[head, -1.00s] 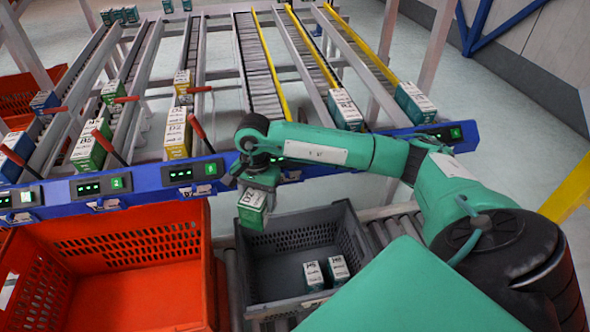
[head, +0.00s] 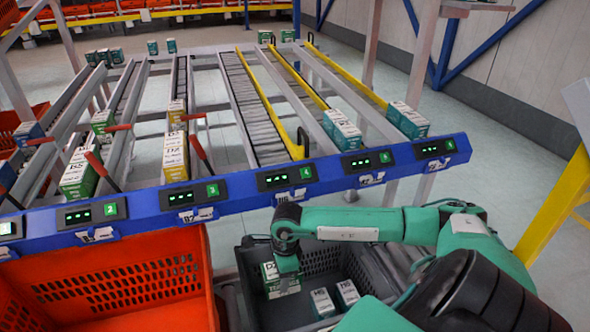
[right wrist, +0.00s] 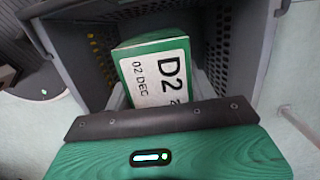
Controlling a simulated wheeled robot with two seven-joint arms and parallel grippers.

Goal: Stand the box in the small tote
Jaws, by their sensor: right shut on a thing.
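The green and white box (head: 272,284), with a D2 label, is in my right gripper (head: 286,266). The gripper is shut on it from above, inside the left part of the small grey tote (head: 374,268). In the right wrist view the box (right wrist: 148,46) shows its green side and its white D2 face between the grey tote walls (right wrist: 238,45). The box looks roughly upright. I cannot tell whether its bottom touches the tote floor. My left gripper is not in view.
Two white-topped boxes (head: 322,303) (head: 347,293) stand in the tote, right of the held box. A large orange tote (head: 120,285) is to the left. The blue rack edge (head: 240,190) runs behind, with several boxes on its lanes.

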